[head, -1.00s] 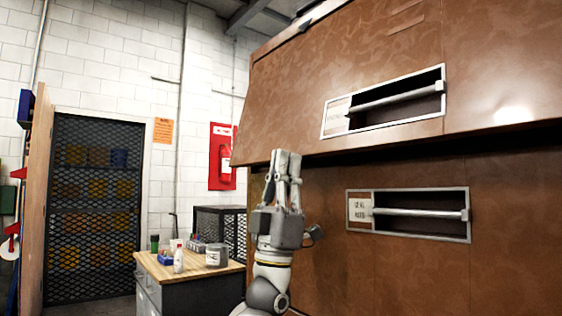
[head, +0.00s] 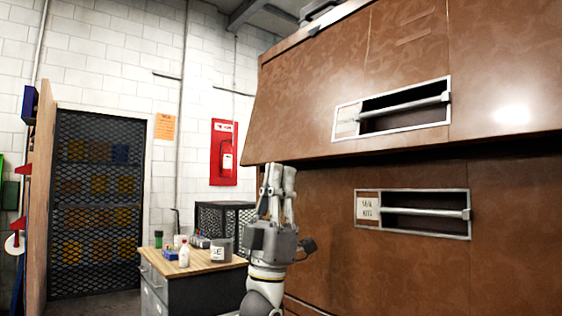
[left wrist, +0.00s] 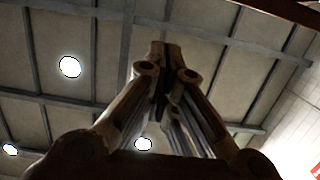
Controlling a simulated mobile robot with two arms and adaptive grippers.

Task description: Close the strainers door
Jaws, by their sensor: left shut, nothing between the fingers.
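A large brown cabinet has an upper door (head: 320,110) that is tilted out at its lower edge, with a dark gap beneath it. A recessed bar handle (head: 405,105) with a label is set in this door. My left gripper (head: 278,168) points up just below the upper door's lower left corner, in front of the lower panel (head: 330,225). Its fingers are shut and empty; I cannot tell if the tips touch the door. In the left wrist view the fingers (left wrist: 165,50) are together against the ceiling. My right gripper is not in view.
A second recessed handle (head: 425,213) is in the lower panel. A wooden-topped workbench (head: 215,262) with bottles and cans stands left of my arm. A red extinguisher board (head: 224,150) and a mesh door (head: 95,200) are further back.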

